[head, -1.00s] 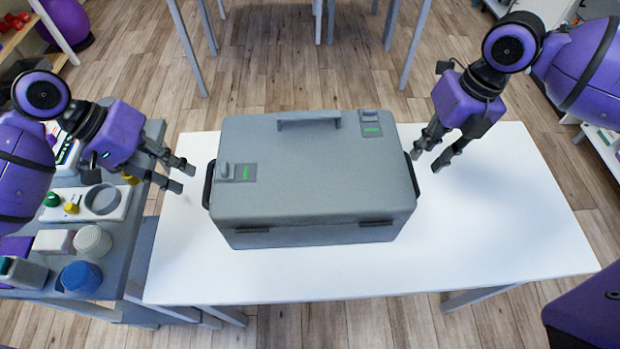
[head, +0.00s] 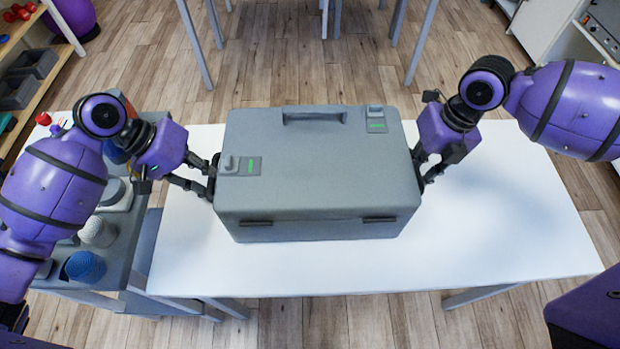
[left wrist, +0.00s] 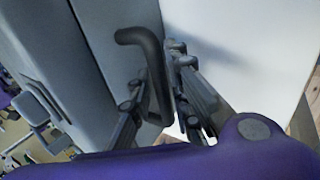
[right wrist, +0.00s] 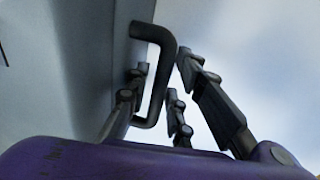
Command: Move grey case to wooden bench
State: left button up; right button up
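The grey case (head: 320,175) sits shut on a white table (head: 500,240), with green-lit latches on its lid and a black handle at each end. My left gripper (head: 207,178) is at the left handle. In the left wrist view its fingers stand open on either side of this handle (left wrist: 155,75). My right gripper (head: 422,170) is at the right handle. In the right wrist view its fingers stand apart around that handle (right wrist: 163,75). I cannot make out a wooden bench; only pale legs of furniture (head: 410,40) show at the top.
A grey trolley (head: 115,270) with a blue tub (head: 85,266), a white tub (head: 97,231) and other small items stands against the table's left side, under my left arm. A wooden shelf (head: 40,95) is at the far left. The table is bare right of the case.

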pick_arm(q)
jog(key=shift+c, duration=0.2)
pick_arm(e)
jog(key=shift+c, duration=0.2)
pick_arm(q)
grip_shut()
pick_arm(e)
grip_shut()
pick_arm(q)
jog(key=shift+w+r, duration=0.1)
jog(key=shift+r, duration=0.05)
pick_arm(e)
jog(key=shift+w+r, duration=0.1)
jog(key=shift+r, duration=0.05)
